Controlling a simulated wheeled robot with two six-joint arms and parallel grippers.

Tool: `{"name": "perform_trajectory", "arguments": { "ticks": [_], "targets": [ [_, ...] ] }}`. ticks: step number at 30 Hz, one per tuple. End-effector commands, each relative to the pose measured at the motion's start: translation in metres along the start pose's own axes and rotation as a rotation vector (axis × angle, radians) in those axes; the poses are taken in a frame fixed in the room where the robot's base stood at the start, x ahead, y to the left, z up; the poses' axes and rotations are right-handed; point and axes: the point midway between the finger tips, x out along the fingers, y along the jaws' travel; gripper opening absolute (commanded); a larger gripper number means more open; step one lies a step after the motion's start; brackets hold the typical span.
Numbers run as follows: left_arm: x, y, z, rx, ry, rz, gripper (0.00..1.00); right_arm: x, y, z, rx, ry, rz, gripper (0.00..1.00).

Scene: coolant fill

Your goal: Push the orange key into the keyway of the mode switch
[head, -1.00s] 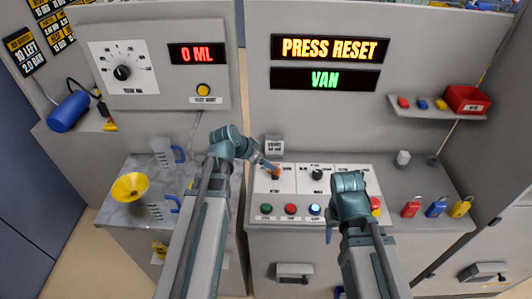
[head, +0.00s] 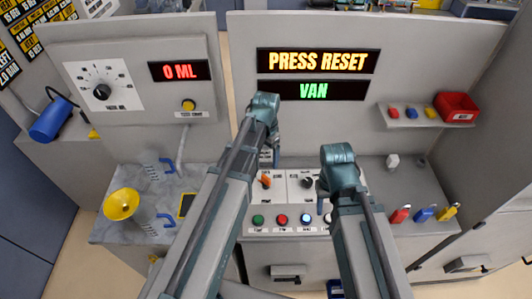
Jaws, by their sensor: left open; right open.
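The orange key (head: 265,181) shows at the left switch of the white control panel (head: 292,187). It looks seated on the switch, but its depth in the keyway is too small to tell. My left gripper (head: 276,158) is open and empty, pointing down above and behind the key, apart from it. My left arm covers the panel's left edge. My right gripper (head: 320,206) is open and hangs over the panel's right part, hiding some of it. A black knob (head: 307,182) shows right of the key.
Green, red and blue buttons (head: 307,219) line the panel front. A yellow funnel (head: 121,204) and jugs stand on the left counter. Signs read PRESS RESET (head: 318,61) and VAN (head: 314,90).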

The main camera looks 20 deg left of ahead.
Motion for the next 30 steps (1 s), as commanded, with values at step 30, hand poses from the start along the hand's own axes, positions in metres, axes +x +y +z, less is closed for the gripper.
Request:
{"name": "perform_trajectory", "arguments": {
  "ticks": [30],
  "targets": [
    [0.13,0.0,-0.001,0.001,0.002,0.001,0.9,0.129,-0.012,-0.008,-0.011,0.0,0.003,0.5]
  ]
}}
